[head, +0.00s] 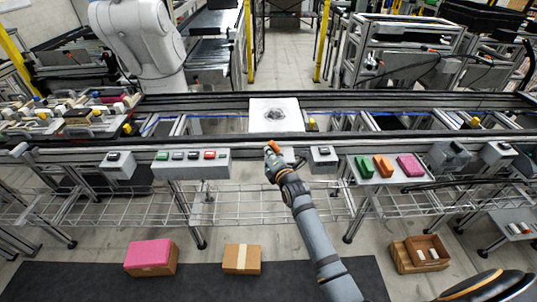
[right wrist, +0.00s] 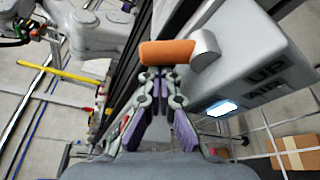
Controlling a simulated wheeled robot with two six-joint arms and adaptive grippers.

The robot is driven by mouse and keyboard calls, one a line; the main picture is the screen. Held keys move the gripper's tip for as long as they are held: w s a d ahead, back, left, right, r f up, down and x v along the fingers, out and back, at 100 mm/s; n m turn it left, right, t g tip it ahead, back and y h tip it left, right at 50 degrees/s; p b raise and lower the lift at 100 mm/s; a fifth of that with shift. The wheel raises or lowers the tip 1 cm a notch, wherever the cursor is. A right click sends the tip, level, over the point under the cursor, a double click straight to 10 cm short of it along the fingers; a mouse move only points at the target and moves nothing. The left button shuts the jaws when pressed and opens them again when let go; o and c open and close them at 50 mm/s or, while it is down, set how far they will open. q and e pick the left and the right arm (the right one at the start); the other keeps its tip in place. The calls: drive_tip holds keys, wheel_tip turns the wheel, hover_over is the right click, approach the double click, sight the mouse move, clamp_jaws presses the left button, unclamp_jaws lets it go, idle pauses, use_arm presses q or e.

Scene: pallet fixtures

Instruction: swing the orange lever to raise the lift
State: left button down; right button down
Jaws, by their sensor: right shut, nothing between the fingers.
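The orange lever (right wrist: 167,52) is a short rounded bar on a silver hub (right wrist: 205,49), fixed to a grey box (right wrist: 245,55) marked "UP" and "AIR". In the head view the lever (head: 273,146) is a small orange spot at the conveyor's front rail. My right gripper (right wrist: 158,75) is shut and empty, its fingertips right at the lever's near side; I cannot tell whether they touch. In the head view the right gripper (head: 273,158) partly hides the box. A white square plate (head: 274,104) sits between the conveyor rails behind it. My left gripper is not in view.
A grey button box (head: 192,165) is left of the lever and a small switch box (head: 323,154) right of it. Green, orange and pink blocks (head: 384,167) lie further right. A wire shelf (head: 250,204) runs below. Cartons (head: 242,259) stand on the floor.

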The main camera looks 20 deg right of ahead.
sight(278, 149)
drive_tip(key=shift+r, duration=0.1)
drive_tip(key=shift+d+m+t+b, duration=0.3)
drive_tip(key=shift+m+b, duration=0.15)
drive_tip(key=shift+m, duration=0.15)
drive_tip(key=m+b, duration=0.1)
drive_tip(key=m+t+b, duration=0.1)
drive_tip(key=d+m+b, duration=0.1)
drive_tip(key=b, duration=0.1)
drive_tip(key=shift+s+d+r+m+y, duration=0.1)
drive_tip(key=shift+s+r+m+y, duration=0.15)
drive_tip(key=shift+r+m+y, duration=0.15)
drive_tip(key=m+b, duration=0.1)
drive_tip(key=d+m+t+b, duration=0.1)
drive_tip(key=shift+s+r+m, duration=0.15)
drive_tip(key=shift+r+m, duration=0.05)
drive_tip(key=shift+m, duration=0.1)
drive_tip(key=shift+d+r, duration=0.1)
drive_tip(key=shift+d, duration=0.15)
drive_tip(key=shift+s+d+b, duration=0.2)
drive_tip(key=shift+d+b, duration=0.3)
drive_tip(key=shift+b, duration=0.25)
drive_tip(key=shift+d, duration=0.1)
